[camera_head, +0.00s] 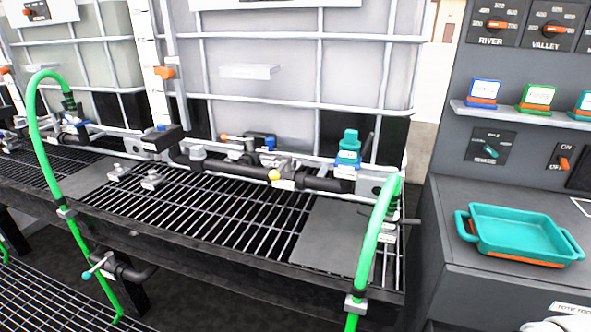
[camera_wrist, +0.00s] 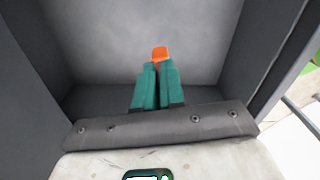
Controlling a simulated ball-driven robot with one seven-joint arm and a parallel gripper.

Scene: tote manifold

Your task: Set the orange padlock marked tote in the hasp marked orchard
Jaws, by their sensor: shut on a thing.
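My gripper (camera_wrist: 157,66) shows in the wrist view, its teal fingers closed together. An orange object (camera_wrist: 160,53), which looks like the orange padlock, shows at the fingertips. Only a small block of it is visible; its shackle and any mark are hidden. The fingers point into a grey open-fronted space with a pale back wall. My gripper does not show in the head view. I cannot make out a hasp marked orchard in either view; small tags on the pipework are too small to read.
A grey bench (camera_head: 450,235) at the right bears a teal tray (camera_head: 520,226). Labelled blocks stand on a shelf (camera_head: 540,117) above it. Dark pipework (camera_head: 240,170) runs along a grated stand (camera_head: 190,215) before caged white tanks (camera_head: 300,60). Green hoses (camera_head: 378,235) hang down its front.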

